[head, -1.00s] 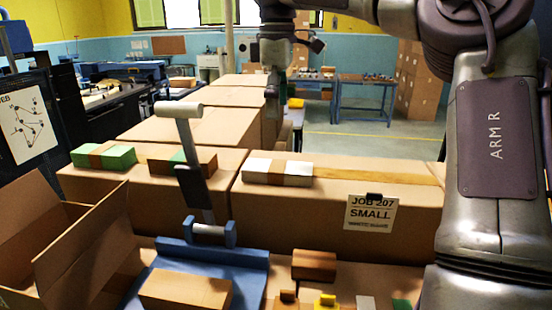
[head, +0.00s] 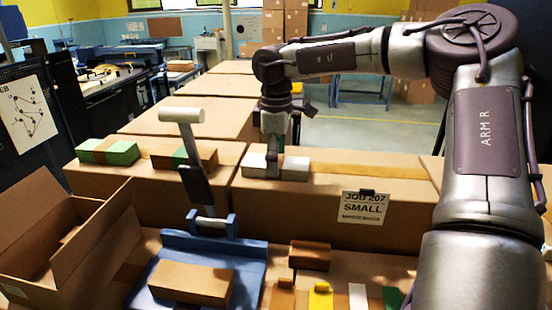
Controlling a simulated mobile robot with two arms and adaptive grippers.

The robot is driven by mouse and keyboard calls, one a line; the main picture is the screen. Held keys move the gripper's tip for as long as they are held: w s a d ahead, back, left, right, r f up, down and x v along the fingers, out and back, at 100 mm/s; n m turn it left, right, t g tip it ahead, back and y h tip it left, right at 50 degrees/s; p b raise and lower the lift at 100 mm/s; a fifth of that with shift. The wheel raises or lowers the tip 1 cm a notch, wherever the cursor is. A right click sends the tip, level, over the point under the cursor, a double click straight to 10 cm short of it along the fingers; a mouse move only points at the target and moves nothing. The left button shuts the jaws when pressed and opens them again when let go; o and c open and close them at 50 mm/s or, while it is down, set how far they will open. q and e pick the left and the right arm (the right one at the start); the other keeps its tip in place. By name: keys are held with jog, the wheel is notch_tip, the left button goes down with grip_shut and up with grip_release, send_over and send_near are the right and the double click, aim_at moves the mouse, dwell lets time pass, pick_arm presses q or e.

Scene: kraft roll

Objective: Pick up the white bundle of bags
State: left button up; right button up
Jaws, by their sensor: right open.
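The white bundle of bags (head: 295,168), with a brown band around its middle, lies on top of the large cardboard box in the centre. My right arm reaches in from the right and bends down over it. My right gripper (head: 273,165) points down at the bundle, at its left half and band, with its jaws open. The arm and gripper hide part of the bundle. I cannot tell whether the fingers touch it. My left gripper is not in view.
A blue sealer-like device (head: 225,252) with an upright lever stands in front, holding a brown block (head: 190,283). An open carton (head: 60,245) is at left. A JOB 207 sign (head: 362,207) hangs on the box front.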

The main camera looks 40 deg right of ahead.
jog(key=shift+w+f, duration=0.1)
jog(key=shift+f, duration=0.35)
jog(key=shift+r, duration=0.1)
jog(key=c, duration=1.3)
